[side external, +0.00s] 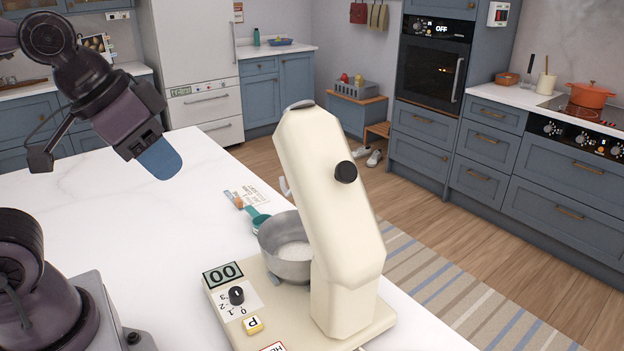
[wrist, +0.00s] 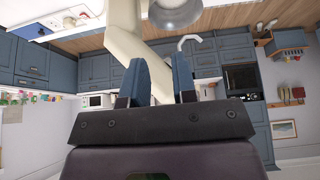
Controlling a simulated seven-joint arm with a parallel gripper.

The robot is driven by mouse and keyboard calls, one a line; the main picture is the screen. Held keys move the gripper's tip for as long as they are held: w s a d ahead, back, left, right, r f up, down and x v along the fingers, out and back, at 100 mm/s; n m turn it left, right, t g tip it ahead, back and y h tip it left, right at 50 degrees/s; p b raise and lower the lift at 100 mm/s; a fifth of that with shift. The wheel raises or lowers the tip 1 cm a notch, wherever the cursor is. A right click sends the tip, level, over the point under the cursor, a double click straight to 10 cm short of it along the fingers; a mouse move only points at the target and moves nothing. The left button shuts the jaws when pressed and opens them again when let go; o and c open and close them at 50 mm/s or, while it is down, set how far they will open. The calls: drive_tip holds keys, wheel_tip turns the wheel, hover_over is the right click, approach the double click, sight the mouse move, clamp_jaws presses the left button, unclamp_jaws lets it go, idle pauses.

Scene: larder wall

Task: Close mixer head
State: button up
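A cream stand mixer stands on the white counter, its head (side external: 322,165) tilted steeply up from the column, with a black knob on its side. A metal bowl (side external: 287,262) holding something white sits on the mixer base (side external: 222,296) under the raised head. My gripper (side external: 160,160) is in the air to the left of the head, clear of it, its blue finger pointing down and right. In the wrist view my gripper (wrist: 160,78) is open, with two blue fingers apart and nothing held between them. The cream mixer (wrist: 124,42) and part of the bowl (wrist: 178,10) appear beyond the fingers there.
A teal-handled utensil (side external: 259,218) and a printed card (side external: 253,192) lie on the counter (side external: 110,215) behind the bowl. The counter left of the mixer is mostly clear. The counter's right edge runs close beside the mixer.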

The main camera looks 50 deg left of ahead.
drive_tip(key=shift+d+f, duration=0.2)
drive_tip(key=shift+f, duration=0.05)
drive_tip(key=c, duration=0.3)
drive_tip(key=shift+m+g, duration=0.4)
drive_tip(key=shift+m, duration=0.2)
drive_tip(key=w, duration=0.1)
drive_tip(key=w+d, duration=0.1)
drive_tip(key=w+r, duration=0.1)
drive_tip(key=shift+w+d, duration=0.3)
drive_tip(key=shift+d, duration=0.05)
clamp_jaws()
drive_tip(key=y, duration=0.3)
approach(330, 99)
drive_tip(key=shift+n+g, duration=0.4)
drive_tip(key=shift+g, duration=0.1)
drive_tip(key=x, duration=0.3)
drive_tip(key=w+d+x, duration=0.1)
drive_tip(key=x, duration=0.1)
drive_tip(key=shift+a+f, duration=0.1)
drive_tip(key=shift+w+a+f, duration=0.15)
drive_tip(key=shift+a+f, duration=0.3)
drive_tip(key=shift+a, duration=0.1)
